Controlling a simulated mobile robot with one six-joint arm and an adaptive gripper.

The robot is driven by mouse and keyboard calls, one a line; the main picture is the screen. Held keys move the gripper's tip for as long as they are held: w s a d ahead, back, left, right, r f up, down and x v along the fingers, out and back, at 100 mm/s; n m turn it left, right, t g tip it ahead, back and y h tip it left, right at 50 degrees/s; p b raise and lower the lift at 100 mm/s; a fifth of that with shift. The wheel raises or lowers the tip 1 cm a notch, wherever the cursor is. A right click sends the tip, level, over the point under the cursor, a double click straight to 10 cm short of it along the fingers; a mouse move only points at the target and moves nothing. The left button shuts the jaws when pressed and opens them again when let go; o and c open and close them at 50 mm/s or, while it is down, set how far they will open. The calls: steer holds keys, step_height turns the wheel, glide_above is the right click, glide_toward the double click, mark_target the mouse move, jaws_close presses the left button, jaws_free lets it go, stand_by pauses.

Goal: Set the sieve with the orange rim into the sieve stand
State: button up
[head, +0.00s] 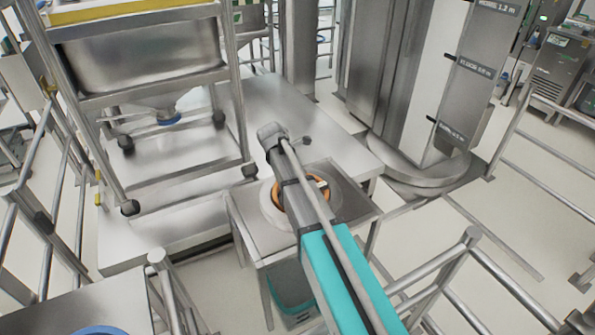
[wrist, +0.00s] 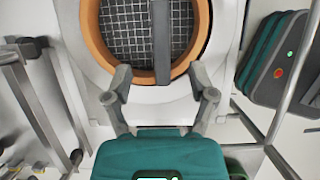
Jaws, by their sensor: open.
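The sieve with the orange rim (wrist: 128,32) fills the top of the wrist view, with wire mesh inside and a grey bar across the middle. A pale round ring (wrist: 68,45), likely the sieve stand, surrounds the rim. In the head view the sieve (head: 279,196) lies on the small steel table, partly hidden by my arm. I cannot tell whether it is seated in the ring or above it. My gripper (wrist: 160,88) is open at the rim's near edge, its fingers apart and the grey bar beyond them.
The small steel table (head: 248,222) has bare metal around the ring. A wheeled frame with a steel bin (head: 150,60) stands on a platform at the upper left. A steel column (head: 375,75) rises behind. Railings (head: 435,260) flank the right. A blue round thing (head: 100,331) shows at the lower left.

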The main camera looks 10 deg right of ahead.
steer(key=s+d+m+y, duration=0.2)
steer(key=s+m, duration=0.8)
steer(key=s, duration=0.2)
steer(key=s+d+f+m+g+y, duration=0.1)
steer(key=s+d+m+y, duration=0.1)
steer(key=s+m, duration=0.9)
steer(key=shift+s+d+f+m, duration=0.25)
steer(key=shift+s+d, duration=0.3)
steer(key=shift+s, duration=0.6)
steer(key=shift+r, duration=0.15)
step_height(320, 180, up, 16)
steer(key=p, duration=1.6)
